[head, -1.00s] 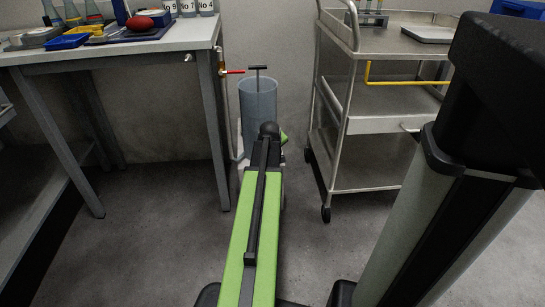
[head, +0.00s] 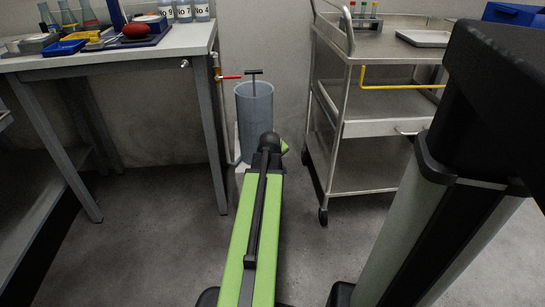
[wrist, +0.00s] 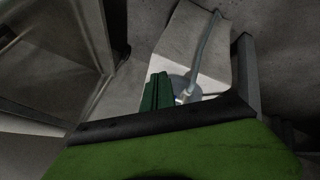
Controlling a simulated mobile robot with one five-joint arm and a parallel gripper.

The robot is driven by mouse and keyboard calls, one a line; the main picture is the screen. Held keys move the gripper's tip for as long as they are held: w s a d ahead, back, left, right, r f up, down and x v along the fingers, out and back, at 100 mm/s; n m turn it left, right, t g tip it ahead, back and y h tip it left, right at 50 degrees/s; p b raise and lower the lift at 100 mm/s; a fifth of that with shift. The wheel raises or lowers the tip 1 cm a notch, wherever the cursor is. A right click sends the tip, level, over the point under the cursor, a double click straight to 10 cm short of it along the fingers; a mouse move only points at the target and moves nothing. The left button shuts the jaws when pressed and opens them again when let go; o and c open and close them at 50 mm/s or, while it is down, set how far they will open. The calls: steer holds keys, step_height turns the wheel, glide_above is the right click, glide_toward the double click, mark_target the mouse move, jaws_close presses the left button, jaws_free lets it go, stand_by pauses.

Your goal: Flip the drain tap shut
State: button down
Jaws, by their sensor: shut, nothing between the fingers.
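The drain tap, with a red lever (head: 230,77), sits on a brass fitting and pipe beside the right leg of the bench. Its lever sticks out to the right, roughly level. In the head view my arm's dark end joint stands below and to the right of it, in front of a grey cylinder (head: 254,110). My gripper (wrist: 157,92) shows in the wrist view as green fingers held together, empty. In the head view it is mostly hidden behind the arm's end, with only a green bit showing. I cannot make out the red lever in the wrist view.
The bench (head: 110,57) carries bottles, trays and a red object. A steel trolley (head: 375,117) stands to the right. The grey cylinder has a dark T-shaped handle (head: 254,73) above it. A pale block (wrist: 190,47) and hose lie beyond my gripper. Front floor is open.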

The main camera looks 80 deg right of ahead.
steer(key=s+a+r+p, duration=0.2)
steer(key=s+r+p, duration=0.2)
steer(key=r, duration=0.3)
steer(key=shift+a+p, duration=0.2)
steer(key=shift+p, duration=0.35)
steer(key=shift+s, duration=0.1)
